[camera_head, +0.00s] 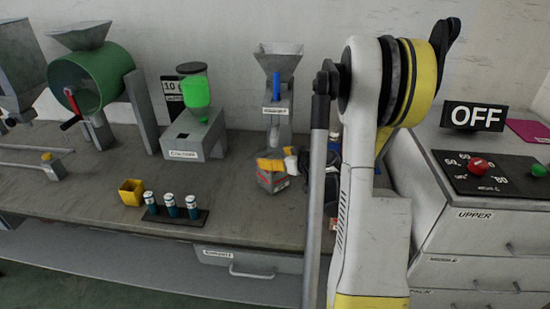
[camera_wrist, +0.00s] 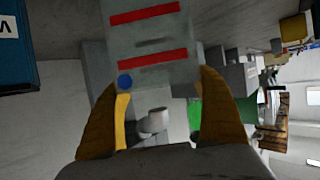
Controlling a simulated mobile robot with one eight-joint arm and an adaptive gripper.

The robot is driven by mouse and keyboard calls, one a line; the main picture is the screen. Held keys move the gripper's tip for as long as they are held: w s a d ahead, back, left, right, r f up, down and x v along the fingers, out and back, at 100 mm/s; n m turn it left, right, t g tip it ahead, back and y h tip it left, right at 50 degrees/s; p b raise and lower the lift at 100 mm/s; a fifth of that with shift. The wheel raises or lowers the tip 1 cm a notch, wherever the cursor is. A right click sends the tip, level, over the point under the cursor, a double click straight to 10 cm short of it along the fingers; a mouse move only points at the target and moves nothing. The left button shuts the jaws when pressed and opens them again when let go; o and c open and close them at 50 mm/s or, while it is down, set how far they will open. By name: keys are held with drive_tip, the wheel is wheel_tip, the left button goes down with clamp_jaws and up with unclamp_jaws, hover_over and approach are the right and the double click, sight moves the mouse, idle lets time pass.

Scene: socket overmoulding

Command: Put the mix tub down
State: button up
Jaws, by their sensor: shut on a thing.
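The mix tub (camera_head: 272,182) is a small grey tub with red markings. It is at bench height in front of the hopper dispenser in the head view. In the wrist view the tub (camera_wrist: 150,45) fills the upper middle, with two red stripes on its pale side. My gripper (camera_head: 276,165) has orange-yellow fingers and is shut on the tub. In the wrist view one finger of my gripper (camera_wrist: 158,84) is on each side of it. I cannot tell whether the tub's base touches the bench.
The bench (camera_head: 100,190) has free room at front left. A yellow cup (camera_head: 131,192) and a dark rack (camera_head: 176,216) with several blue-banded vials stand left of the tub. Behind are the hopper dispenser (camera_head: 275,110) and a green-topped machine (camera_head: 193,137). A control cabinet (camera_head: 470,240) stands right.

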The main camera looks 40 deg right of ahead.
drive_tip(key=o, duration=1.4)
drive_tip(key=shift+c, duration=0.2)
